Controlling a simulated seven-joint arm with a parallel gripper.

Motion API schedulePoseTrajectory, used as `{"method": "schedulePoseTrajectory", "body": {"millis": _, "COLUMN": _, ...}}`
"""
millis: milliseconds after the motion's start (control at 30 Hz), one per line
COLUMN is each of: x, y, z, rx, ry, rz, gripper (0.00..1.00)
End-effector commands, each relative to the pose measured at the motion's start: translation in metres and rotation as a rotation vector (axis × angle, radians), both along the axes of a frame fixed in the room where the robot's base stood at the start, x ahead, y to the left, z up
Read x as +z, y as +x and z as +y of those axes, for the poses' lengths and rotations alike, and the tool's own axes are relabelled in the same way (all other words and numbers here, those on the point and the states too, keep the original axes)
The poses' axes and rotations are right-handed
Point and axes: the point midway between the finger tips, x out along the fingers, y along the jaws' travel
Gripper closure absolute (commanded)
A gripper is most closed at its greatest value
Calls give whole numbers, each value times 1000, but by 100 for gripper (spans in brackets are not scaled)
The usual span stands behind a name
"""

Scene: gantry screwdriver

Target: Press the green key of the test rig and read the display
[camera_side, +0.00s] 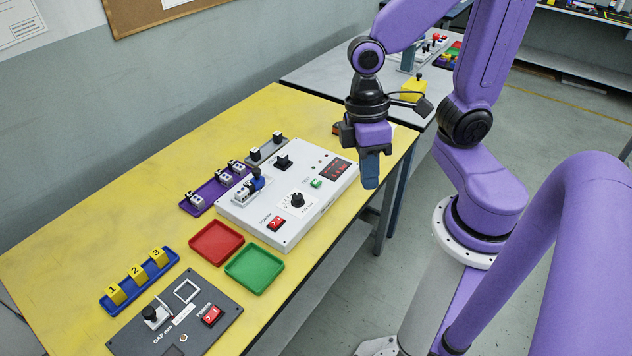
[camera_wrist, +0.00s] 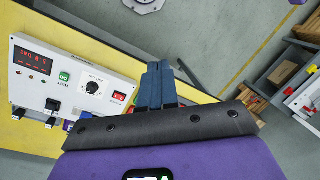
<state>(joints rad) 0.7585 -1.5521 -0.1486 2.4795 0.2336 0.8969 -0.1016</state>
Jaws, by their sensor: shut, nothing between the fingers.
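The test rig is a white box (camera_side: 278,222) on the yellow table, also at the left of the wrist view (camera_wrist: 45,90). Its small green key (camera_side: 316,183) sits beside the dark display (camera_side: 335,168); the wrist view shows the green key (camera_wrist: 65,75) and the display (camera_wrist: 35,57) too. The display has lit red characters, too small to read surely. My gripper (camera_side: 370,186) is shut and empty, pointing down near the rig's display end, apart from the key. In the wrist view its blue fingers (camera_wrist: 156,66) are together, right of the rig.
The rig carries a black knob (camera_side: 297,200) and a red power switch (camera_side: 276,223). Red (camera_side: 216,242) and green (camera_side: 254,268) trays, a dark gap gauge panel (camera_side: 178,325) and a blue holder with numbered yellow blocks (camera_side: 139,281) stand nearer the camera. A purple tray (camera_side: 214,190) lies behind the rig.

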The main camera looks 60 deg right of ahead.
Motion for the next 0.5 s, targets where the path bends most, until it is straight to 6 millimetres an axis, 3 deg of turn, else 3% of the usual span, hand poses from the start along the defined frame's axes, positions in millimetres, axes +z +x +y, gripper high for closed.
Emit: {"method": "schedulePoseTrajectory", "body": {"millis": 500, "x": -21, "y": 58, "z": 10, "rx": -468, "ry": 99, "rz": 201, "gripper": 100}}
